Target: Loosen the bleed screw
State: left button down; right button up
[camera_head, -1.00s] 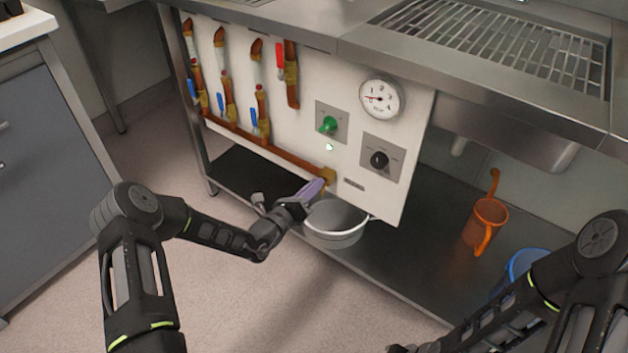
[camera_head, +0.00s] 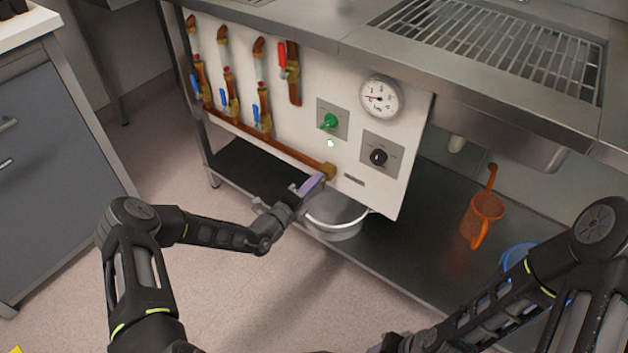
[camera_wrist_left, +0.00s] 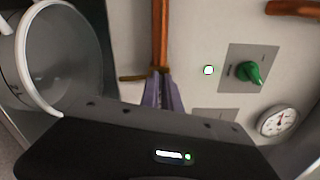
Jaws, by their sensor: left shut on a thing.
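My left gripper (camera_head: 318,182) is at the lower edge of the white panel, at the brass end fitting (camera_head: 329,171) of the copper pipe. In the left wrist view its purple fingers (camera_wrist_left: 163,92) are closed together at the end of the pipe (camera_wrist_left: 160,35). They are shut on the bleed screw, which the fingers mostly hide. A thin brass bar (camera_wrist_left: 132,77) sticks out to the left beside the fingertips. My right gripper (camera_head: 375,348) barely shows at the bottom edge of the head view, and its jaws cannot be made out.
A metal pot (camera_head: 338,226) stands on the lower shelf, just below the left gripper. The panel carries a green knob (camera_head: 328,121), a black knob (camera_head: 379,157), a gauge (camera_head: 380,98) and several valves.

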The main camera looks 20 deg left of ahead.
dwell(0.4)
pick_arm(q)
jog(key=c, duration=1.6)
grip_release()
jog(key=shift+s, duration=0.1)
jog(key=p+v, duration=0.2)
jog(key=v, duration=0.5)
jog(key=shift+s+a, duration=0.1)
jog(key=shift+s, duration=0.2)
